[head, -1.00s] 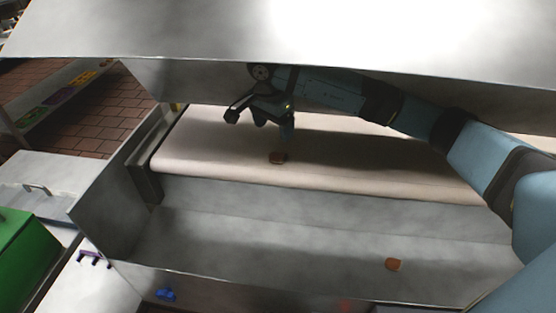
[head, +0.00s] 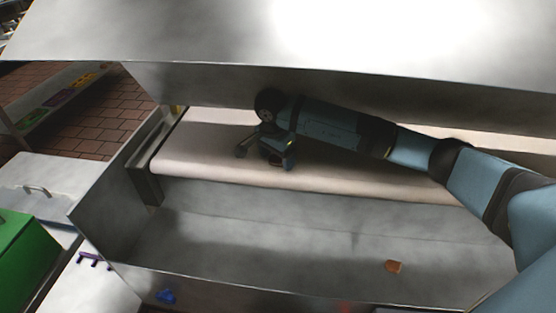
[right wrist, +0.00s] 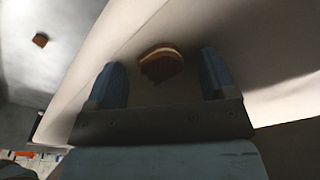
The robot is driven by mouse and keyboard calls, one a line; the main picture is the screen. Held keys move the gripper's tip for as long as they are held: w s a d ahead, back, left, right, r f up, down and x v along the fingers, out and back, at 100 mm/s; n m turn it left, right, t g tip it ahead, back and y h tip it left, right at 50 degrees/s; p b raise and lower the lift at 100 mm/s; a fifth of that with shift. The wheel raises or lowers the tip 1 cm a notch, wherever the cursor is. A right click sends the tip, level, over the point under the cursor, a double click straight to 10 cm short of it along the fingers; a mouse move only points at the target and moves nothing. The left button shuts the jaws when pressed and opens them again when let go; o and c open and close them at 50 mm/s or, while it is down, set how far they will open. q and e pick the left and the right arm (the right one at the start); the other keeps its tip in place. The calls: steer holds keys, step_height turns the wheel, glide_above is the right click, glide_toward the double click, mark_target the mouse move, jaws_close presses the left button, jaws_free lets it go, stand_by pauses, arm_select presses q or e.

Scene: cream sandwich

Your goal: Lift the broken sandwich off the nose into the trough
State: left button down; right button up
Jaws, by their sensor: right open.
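The broken sandwich (right wrist: 160,64), brown with a pale cream layer and a jagged edge, lies on the cream belt (head: 210,160) near its rounded front nose. In the right wrist view it lies between and a little beyond the fingertips. My right gripper (head: 265,160) is open over it, fingers apart on either side, and mostly hides it in the head view; it also shows in the right wrist view (right wrist: 160,78). The grey metal trough (head: 270,240) runs below the nose. One brown piece (head: 393,267) lies in it, also in the right wrist view (right wrist: 40,40). My left gripper is not in view.
A metal hood (head: 300,40) overhangs the belt. A metal side wall (head: 110,200) closes the left end. A green box (head: 25,250), a blue object (head: 165,296) and a purple object (head: 92,260) lie outside the trough. Most of the trough floor is clear.

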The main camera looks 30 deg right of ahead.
mark_target(277, 159)
steer(key=c, duration=1)
steer(key=shift+r, duration=0.75)
steer(key=shift+c, duration=0.2)
step_height(277, 159, up, 2)
steer(key=shift+r, duration=0.15)
steer(key=s+a+b, duration=0.1)
steer(key=s+a, duration=1)
steer(key=s, duration=0.3)
steer(key=shift+s, duration=0.2)
steer(key=shift+d, duration=0.1)
